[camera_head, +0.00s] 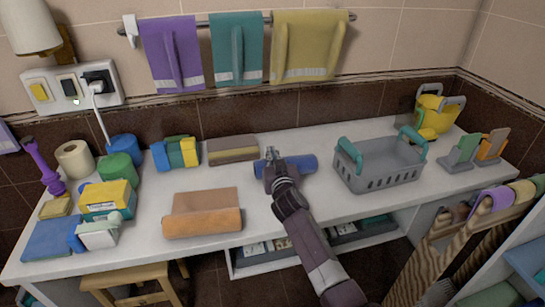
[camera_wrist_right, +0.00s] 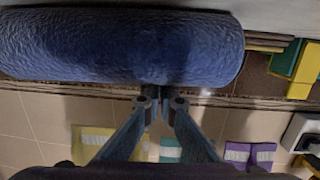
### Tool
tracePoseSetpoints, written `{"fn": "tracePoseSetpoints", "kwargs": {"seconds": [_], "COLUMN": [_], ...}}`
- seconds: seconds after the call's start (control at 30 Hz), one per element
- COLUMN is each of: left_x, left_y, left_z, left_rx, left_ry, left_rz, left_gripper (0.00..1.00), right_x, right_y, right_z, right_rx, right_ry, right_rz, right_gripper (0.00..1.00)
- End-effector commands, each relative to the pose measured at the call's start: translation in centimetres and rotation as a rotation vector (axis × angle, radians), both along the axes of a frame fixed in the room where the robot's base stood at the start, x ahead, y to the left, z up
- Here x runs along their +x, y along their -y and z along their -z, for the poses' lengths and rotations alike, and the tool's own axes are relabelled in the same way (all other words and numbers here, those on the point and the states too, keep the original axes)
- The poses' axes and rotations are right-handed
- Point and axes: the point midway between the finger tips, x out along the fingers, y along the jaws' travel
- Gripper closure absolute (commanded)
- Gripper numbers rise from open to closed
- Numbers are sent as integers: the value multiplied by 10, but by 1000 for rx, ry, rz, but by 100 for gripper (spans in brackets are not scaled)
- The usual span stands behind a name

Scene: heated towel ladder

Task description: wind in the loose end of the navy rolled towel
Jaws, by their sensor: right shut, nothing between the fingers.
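The navy rolled towel (camera_head: 303,164) lies on the white counter, left of the grey basket. In the right wrist view the navy roll (camera_wrist_right: 120,48) fills the top left as a thick, textured blue cylinder. I cannot make out a loose end in either view. My right gripper (camera_head: 271,155) is over the left part of the roll and hides some of it. In the wrist view the right gripper's fingertips (camera_wrist_right: 161,105) are together, close to the roll's edge, with nothing between them. I cannot tell whether they touch the roll. My left gripper is in neither view.
A grey basket with teal handles (camera_head: 378,173) stands to the right. A part-rolled orange-brown towel (camera_head: 203,213) lies front left, and a folded grey-yellow towel (camera_head: 232,149) behind it. Towels hang from the wall rail (camera_head: 262,18). The counter in front of the roll is mostly clear.

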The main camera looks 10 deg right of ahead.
Motion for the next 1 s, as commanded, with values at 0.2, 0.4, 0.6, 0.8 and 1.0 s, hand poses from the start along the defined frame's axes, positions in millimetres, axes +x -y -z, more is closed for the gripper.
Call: {"fn": "tracePoseSetpoints", "kwargs": {"seconds": [0.2, 0.4, 0.6, 0.8, 1.0], "left_x": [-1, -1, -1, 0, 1], "left_y": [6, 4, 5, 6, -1], "left_z": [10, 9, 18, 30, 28], "left_rx": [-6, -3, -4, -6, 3], "left_ry": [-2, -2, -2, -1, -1], "left_rz": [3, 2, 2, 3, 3], "left_gripper": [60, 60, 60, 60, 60], "right_x": [10, 10, 17, 30, 30], "right_y": [2, 1, 1, 2, 2], "right_z": [3, 2, 4, 5, 4], "right_rx": [-1, -1, 0, -1, -1], "right_ry": [-2, -2, 1, 2, 0], "right_rz": [2, 1, 1, 0, 0], "right_gripper": [100, 100, 100, 100, 100]}}
